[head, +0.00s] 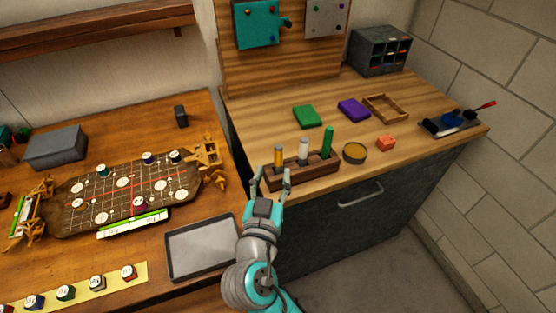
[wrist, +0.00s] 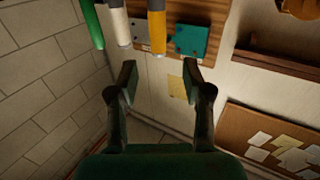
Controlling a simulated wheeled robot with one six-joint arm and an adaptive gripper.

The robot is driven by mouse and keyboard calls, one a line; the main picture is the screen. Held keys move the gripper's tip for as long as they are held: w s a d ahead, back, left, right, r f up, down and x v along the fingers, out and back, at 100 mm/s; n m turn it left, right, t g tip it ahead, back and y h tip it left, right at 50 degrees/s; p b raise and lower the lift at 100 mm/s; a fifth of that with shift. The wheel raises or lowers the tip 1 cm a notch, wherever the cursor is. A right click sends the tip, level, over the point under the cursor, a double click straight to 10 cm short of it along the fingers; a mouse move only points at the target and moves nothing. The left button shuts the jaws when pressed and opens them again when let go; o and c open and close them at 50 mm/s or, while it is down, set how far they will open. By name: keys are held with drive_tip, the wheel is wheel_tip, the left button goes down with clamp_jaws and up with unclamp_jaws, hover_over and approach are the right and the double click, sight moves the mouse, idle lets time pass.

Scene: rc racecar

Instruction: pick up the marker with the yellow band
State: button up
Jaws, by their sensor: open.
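A wooden rack (head: 314,174) holds three upright markers near the front edge of the right-hand counter. The marker with the yellow band (head: 278,157) stands at its left end, a white marker (head: 303,150) in the middle and a green marker (head: 328,141) at the right. My gripper (head: 268,177) is open and empty, just in front of the rack's left end. In the wrist view the yellow marker (wrist: 157,32) shows at the top, beyond and apart from my open fingers (wrist: 160,78). The white marker (wrist: 117,25) and green marker (wrist: 92,22) are left of it.
A round tin (head: 354,153) and an orange block (head: 386,143) lie right of the rack. Green (head: 307,116) and purple (head: 353,110) blocks lie behind it. A grey tray (head: 203,247) and a game board (head: 125,192) are on the left table.

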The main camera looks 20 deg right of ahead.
sight(278, 155)
drive_tip(key=shift+x, duration=4.3)
drive_tip(key=shift+s+d+f, duration=0.1)
clamp_jaws()
